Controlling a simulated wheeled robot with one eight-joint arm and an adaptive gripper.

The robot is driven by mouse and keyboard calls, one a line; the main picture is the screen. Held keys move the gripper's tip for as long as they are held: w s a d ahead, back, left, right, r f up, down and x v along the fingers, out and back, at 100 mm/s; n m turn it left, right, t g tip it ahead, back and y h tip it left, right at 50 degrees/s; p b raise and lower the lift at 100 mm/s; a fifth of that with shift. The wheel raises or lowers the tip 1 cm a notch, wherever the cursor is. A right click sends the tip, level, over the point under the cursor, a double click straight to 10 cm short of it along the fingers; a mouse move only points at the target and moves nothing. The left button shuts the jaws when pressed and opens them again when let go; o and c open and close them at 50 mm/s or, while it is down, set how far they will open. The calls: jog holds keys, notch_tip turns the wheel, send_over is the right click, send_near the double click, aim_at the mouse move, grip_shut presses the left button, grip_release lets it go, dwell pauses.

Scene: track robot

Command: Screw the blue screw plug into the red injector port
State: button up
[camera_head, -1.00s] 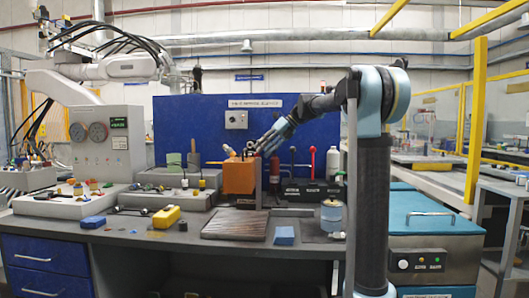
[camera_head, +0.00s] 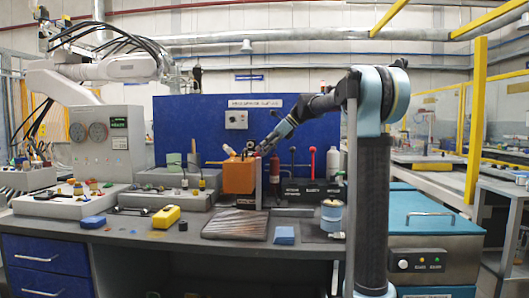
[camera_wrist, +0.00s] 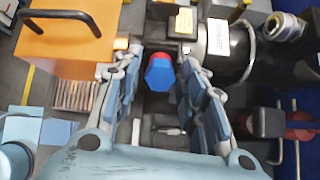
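The blue screw plug (camera_wrist: 159,74) shows in the middle of the wrist view as a blue hex-like head. The red injector port (camera_wrist: 161,58) shows as a red edge directly behind it; they look in line, but I cannot tell how deep the plug sits. My gripper (camera_wrist: 161,76) is open, with one finger on each side of the plug and visible gaps between. In the head view my gripper (camera_head: 258,147) is beside the top of the orange block, small and partly hidden. A red part (camera_head: 274,166) shows just right of that block; I cannot tell if it is the port.
The orange block (camera_head: 238,178) with a black handle stands close to my gripper. A dark cylinder (camera_wrist: 228,50) is close to the right finger. Red and black levers (camera_head: 312,154) and a white bottle (camera_head: 332,163) stand to the right. The bench front holds a yellow box (camera_head: 166,217) and a ribbed mat (camera_head: 235,224).

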jog(key=n, duration=1)
jog(key=shift+n, duration=0.3)
jog(key=n, duration=0.2)
jog(key=shift+n, duration=0.3)
jog(key=n, duration=0.4)
jog(key=shift+n, duration=0.4)
jog(key=n, duration=0.4)
jog(key=shift+n, duration=0.3)
grip_shut()
